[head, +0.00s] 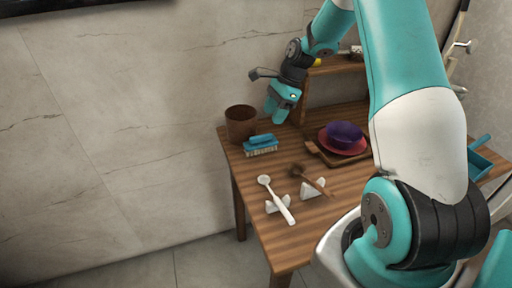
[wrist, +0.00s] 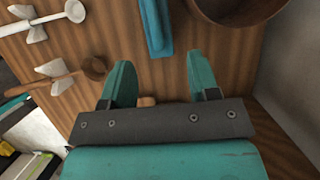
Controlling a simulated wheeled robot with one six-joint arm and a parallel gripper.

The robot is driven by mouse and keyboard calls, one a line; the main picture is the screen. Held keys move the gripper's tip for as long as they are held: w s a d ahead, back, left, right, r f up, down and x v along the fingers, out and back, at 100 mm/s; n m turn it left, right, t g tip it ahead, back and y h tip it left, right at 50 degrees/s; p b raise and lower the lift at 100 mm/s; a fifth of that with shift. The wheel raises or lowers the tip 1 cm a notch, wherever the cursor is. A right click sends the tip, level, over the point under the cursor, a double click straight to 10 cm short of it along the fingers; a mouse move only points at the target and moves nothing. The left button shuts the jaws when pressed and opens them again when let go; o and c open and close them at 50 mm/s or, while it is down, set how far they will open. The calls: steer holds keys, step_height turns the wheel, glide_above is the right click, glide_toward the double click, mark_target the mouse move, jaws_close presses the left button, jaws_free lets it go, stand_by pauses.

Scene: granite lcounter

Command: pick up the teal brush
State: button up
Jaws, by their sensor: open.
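The teal brush (head: 260,143) lies on the wooden table near its back left corner, with its pale bristles facing down. It also shows at the top of the wrist view (wrist: 157,28), between and beyond my two fingertips. My gripper (head: 281,112) is open and empty, held above the table a little to the right of the brush. In the wrist view my gripper (wrist: 160,75) has its teal fingers spread wide, apart from the brush. The brush's far end is cut off by the wrist view's top edge.
A brown pot (head: 240,123) stands right behind the brush; its rim (wrist: 238,22) is close to my finger in the wrist view. A purple bowl (head: 344,133) sits on a red plate (head: 331,149).

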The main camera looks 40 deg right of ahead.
mark_target(264, 134)
steer(key=x, duration=1)
steer(key=shift+s+a+f, duration=0.1)
steer(key=shift+a+f, duration=0.1)
steer(key=c, duration=0.8)
steer(key=shift+r, duration=0.1)
